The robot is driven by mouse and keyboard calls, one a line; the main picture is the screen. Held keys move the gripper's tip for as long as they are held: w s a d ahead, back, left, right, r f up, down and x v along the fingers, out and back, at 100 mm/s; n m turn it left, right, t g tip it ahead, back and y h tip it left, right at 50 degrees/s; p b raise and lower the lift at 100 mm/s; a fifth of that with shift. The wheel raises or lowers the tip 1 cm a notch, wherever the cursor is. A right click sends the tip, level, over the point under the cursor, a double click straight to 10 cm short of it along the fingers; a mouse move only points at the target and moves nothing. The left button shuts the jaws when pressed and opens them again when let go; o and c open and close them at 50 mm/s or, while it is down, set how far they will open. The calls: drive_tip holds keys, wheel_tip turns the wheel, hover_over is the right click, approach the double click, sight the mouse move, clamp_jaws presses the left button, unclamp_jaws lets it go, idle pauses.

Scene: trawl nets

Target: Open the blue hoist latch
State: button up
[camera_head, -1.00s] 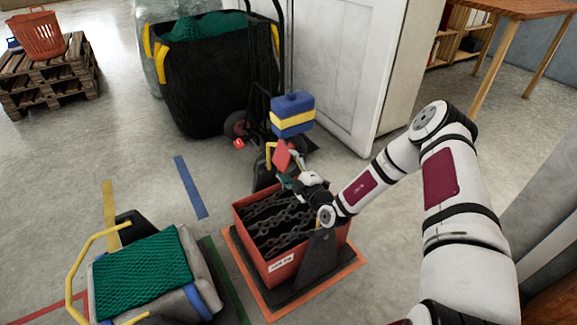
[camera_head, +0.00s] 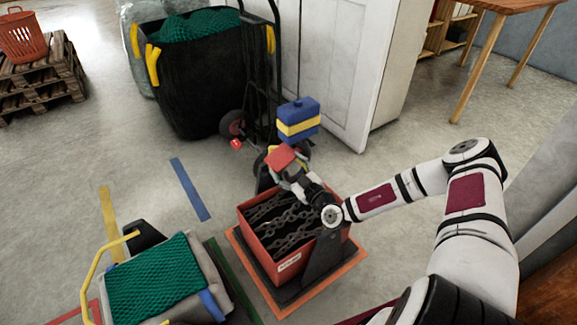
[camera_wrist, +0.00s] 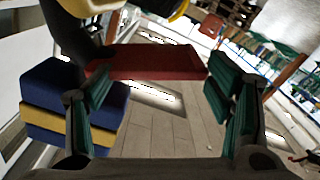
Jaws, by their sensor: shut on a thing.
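A blue block with a yellow band (camera_head: 298,120) hangs or stands above the red crate in the head view; it also shows at the left of the wrist view (camera_wrist: 70,85). A flat red piece (camera_head: 281,157) is just below it. In the wrist view the red piece (camera_wrist: 155,62) spans between my green-padded fingers. My gripper (camera_head: 287,168) is shut on this red piece, with the fingers at its two ends. I cannot tell which part is the latch itself. The joint behind the red piece is hidden.
A red crate of dark chains (camera_head: 262,245) stands on a black base directly below my gripper. A grey bin with green net (camera_head: 155,280) is to its left. A black tub (camera_head: 205,85), a hand truck and a white cabinet (camera_head: 330,70) stand behind.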

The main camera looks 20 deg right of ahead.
wheel_tip(320, 180, up, 5)
drive_tip(key=m+p, duration=0.2)
drive_tip(key=m, duration=0.7)
drive_tip(key=shift+d+m, duration=0.1)
drive_tip(key=shift+m, duration=0.3)
drive_tip(key=o, duration=1.7)
drive_tip(key=v, duration=1.2)
drive_tip(key=shift+r, duration=0.1)
